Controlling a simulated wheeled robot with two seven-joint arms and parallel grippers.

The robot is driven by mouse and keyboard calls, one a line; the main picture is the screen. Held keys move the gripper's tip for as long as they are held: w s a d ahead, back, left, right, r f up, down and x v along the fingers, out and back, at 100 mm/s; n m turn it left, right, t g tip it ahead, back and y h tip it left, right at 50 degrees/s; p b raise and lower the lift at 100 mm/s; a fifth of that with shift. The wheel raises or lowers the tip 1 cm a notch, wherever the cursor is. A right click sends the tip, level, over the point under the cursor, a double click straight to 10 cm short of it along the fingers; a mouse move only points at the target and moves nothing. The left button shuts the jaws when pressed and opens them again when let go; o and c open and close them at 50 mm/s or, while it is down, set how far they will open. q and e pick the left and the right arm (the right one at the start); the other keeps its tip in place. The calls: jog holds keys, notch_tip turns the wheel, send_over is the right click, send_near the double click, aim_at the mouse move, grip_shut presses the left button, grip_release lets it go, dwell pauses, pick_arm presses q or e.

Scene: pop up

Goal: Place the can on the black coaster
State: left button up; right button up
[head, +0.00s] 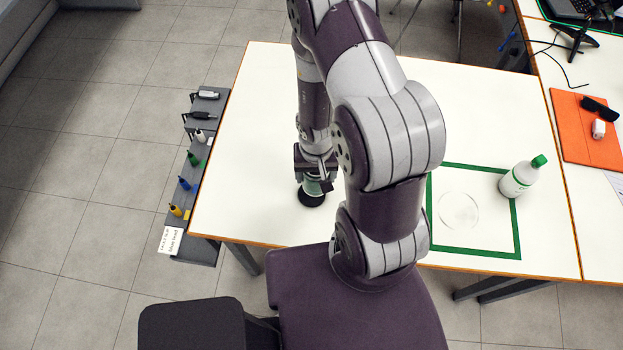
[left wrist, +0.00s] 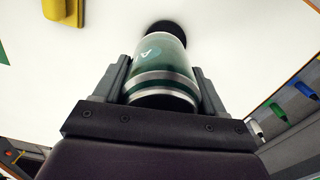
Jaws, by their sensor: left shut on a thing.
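The can (left wrist: 162,75) is green with silver bands and sits between the two fingers of my left gripper (left wrist: 165,85) in the left wrist view. My left gripper (head: 317,178) is shut on it. In the head view only a small part of the can (head: 313,187) shows below the gripper. The black coaster (head: 311,197) is a dark round disc on the white table, right under the can; it also shows beyond the can in the left wrist view (left wrist: 166,27). I cannot tell whether can and coaster touch. My right gripper is not in view.
A white bottle with a green cap (head: 520,178) stands at the right edge of a green square outline (head: 470,251) around a clear round disc (head: 458,211). A grey rack with markers (head: 190,170) lines the table's left edge. The white table (head: 250,150) left of my arm is clear.

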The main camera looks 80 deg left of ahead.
pick_arm(q)
jog(key=shift+s+a+f+b, duration=0.15)
jog(key=shift+f+b, duration=0.15)
jog(key=shift+f, duration=0.5)
jog(key=shift+s+f+b, duration=0.1)
jog(key=shift+f+b, duration=0.2)
jog(key=shift+f, duration=0.45)
jog(key=shift+s+a+f+b, duration=0.15)
jog(key=shift+f+b, duration=0.15)
jog(key=shift+f, duration=0.5)
jog(key=shift+f, duration=0.15)
jog(key=o, duration=1.2)
notch_tip(320, 180, up, 12)
jog(key=p, duration=0.7)
jog(key=shift+r, duration=0.25)
